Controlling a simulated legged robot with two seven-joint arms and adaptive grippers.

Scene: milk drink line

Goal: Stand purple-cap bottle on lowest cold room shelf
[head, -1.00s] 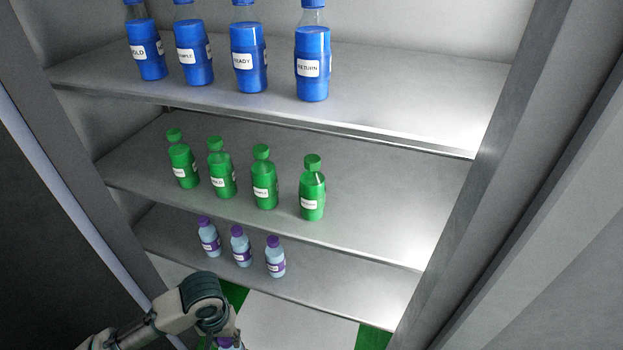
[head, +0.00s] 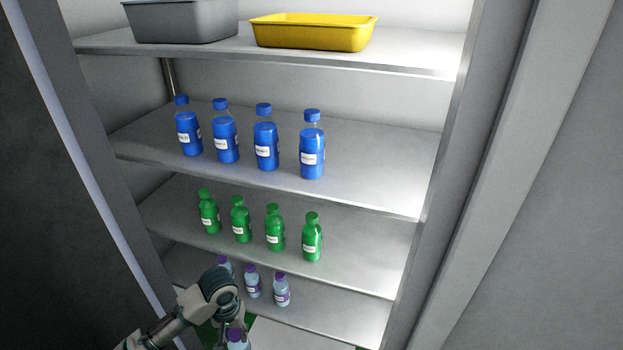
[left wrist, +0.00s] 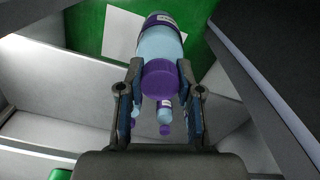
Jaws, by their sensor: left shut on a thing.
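My left gripper (left wrist: 160,88) is shut on a light blue bottle with a purple cap (left wrist: 162,45). In the left wrist view the cap is toward me between the two fingers. In the head view the held bottle (head: 238,340) is at the bottom edge, its lower part cut off, in front of the lowest visible shelf (head: 340,315). Three similar purple-cap bottles stand in a row on that shelf: the left one (head: 225,265), partly hidden by my arm, the middle one (head: 252,281) and the right one (head: 281,291). My right gripper is not in view.
Free shelf surface lies right of the three bottles. Green bottles (head: 274,230) stand on the shelf above, blue bottles (head: 266,140) higher. A grey bin (head: 180,22) and a yellow tray (head: 315,34) are on top. Frame posts (head: 450,150) bound the shelves.

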